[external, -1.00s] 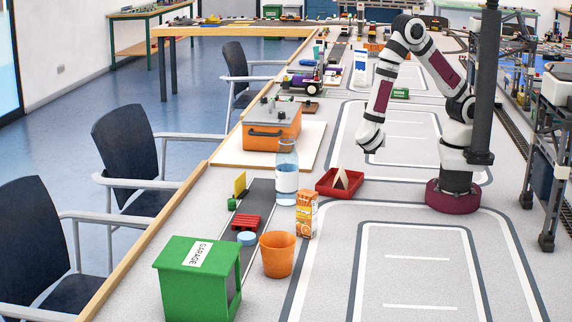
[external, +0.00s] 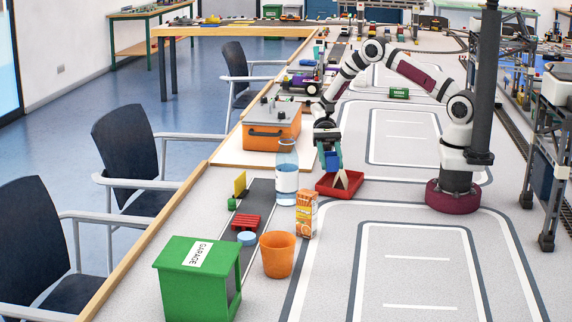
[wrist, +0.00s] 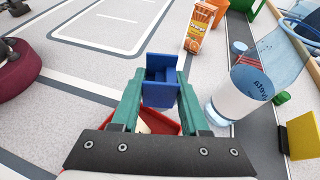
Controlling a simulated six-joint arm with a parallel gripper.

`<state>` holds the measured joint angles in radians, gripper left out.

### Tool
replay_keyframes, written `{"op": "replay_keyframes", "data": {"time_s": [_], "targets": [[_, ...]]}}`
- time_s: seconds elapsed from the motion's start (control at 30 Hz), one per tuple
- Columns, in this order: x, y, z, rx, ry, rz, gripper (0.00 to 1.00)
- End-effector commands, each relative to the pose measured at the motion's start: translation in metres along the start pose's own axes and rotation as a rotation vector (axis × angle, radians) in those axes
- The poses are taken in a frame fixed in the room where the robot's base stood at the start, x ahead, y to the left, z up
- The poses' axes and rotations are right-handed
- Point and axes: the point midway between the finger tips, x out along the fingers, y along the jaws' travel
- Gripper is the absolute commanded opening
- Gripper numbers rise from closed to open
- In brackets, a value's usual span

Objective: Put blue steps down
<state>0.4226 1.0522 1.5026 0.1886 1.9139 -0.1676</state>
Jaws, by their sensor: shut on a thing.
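The blue steps (wrist: 161,82) are a small stepped block between my teal fingertips in the wrist view. My gripper (wrist: 160,92) is shut on them. In the external view my gripper (external: 329,158) points down near the back of the red tray (external: 324,190), and the blue steps (external: 332,161) show between its fingers. The steps look held above the table. A pale wedge-like piece (external: 345,180) stands in the tray. In the wrist view the tray (wrist: 166,126) is mostly hidden behind my fingers.
A water bottle (external: 287,180) stands close left of my gripper. A juice carton (external: 306,214), orange cup (external: 277,254) and green garage (external: 196,278) are nearer the camera. An orange toolbox (external: 271,132) is behind left. The marked table area right of the tray is clear.

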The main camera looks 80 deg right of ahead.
Motion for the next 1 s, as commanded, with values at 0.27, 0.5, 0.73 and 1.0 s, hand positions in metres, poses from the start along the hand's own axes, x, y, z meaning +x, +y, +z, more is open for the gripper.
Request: {"op": "replay_keyframes", "data": {"time_s": [0.27, 0.5, 0.73, 1.0], "targets": [[-0.101, -0.069, -0.005, 0.220, 0.002, -0.543, 0.00], [-0.179, -0.090, -0.008, 0.339, -0.001, -0.828, 0.00], [-0.224, -0.094, -0.010, 0.397, -0.002, -0.966, 0.00], [-0.205, -0.094, -0.050, 0.399, -0.003, -0.961, 0.00]]}}
